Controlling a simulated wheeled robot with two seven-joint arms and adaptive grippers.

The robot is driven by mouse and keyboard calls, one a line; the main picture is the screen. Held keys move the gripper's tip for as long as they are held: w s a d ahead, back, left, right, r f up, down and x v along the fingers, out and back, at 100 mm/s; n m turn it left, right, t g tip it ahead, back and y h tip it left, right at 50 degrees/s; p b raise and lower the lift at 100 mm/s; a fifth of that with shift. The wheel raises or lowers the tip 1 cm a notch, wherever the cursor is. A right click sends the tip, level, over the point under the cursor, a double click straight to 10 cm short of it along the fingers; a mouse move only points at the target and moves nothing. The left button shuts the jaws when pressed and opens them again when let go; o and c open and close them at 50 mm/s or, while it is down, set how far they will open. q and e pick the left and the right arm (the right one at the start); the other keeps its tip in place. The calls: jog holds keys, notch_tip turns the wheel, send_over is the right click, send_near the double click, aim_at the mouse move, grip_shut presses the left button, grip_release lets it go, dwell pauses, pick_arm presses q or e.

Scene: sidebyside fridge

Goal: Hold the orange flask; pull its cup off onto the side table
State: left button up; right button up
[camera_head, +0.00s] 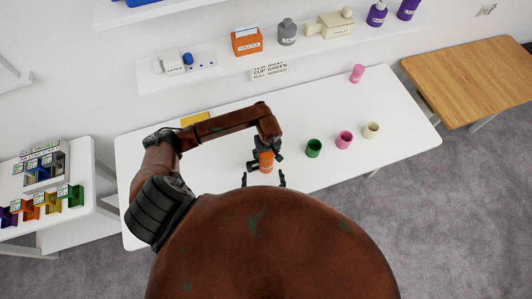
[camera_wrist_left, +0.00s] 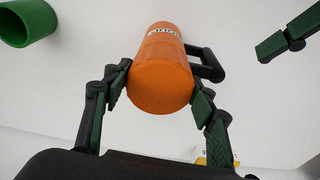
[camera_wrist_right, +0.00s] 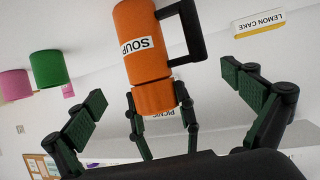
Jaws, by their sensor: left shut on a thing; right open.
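The orange flask (camera_head: 266,161) is above the white table, near its front middle. In the right wrist view the flask body (camera_wrist_right: 143,45) has a SOUP label and black handle; its far end is cut off. Its orange cup (camera_wrist_right: 154,97) is a band at the other end, in line with the body and against it. My left gripper (camera_head: 265,155) comes from above and is shut around the cup end; the left wrist view (camera_wrist_left: 160,85) shows a finger on each side. My right gripper (camera_head: 263,181) is open and empty, just in front of the flask.
Green (camera_head: 313,148), pink (camera_head: 344,140) and cream (camera_head: 371,130) cups stand on the white table (camera_head: 400,155) to the right. A wooden table (camera_head: 470,75) is at the far right. A white stand with coloured bins (camera_head: 76,196) is at the left. Shelves (camera_head: 205,75) hang behind.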

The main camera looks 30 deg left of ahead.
aim_at(262, 164)
jog(key=x, duration=1)
jog(key=shift+w, duration=0.1)
jog(key=shift+w+d+f, duration=0.1)
jog(key=shift+w+d, duration=0.05)
jog(key=c, duration=1.3)
jog(key=shift+c, duration=0.4)
jog(key=shift+d, duration=0.1)
jog(key=o, duration=1.4)
jog(key=shift+s+d+r, duration=0.15)
jog(key=shift+s+r, duration=0.3)
jog(key=shift+s, duration=0.45)
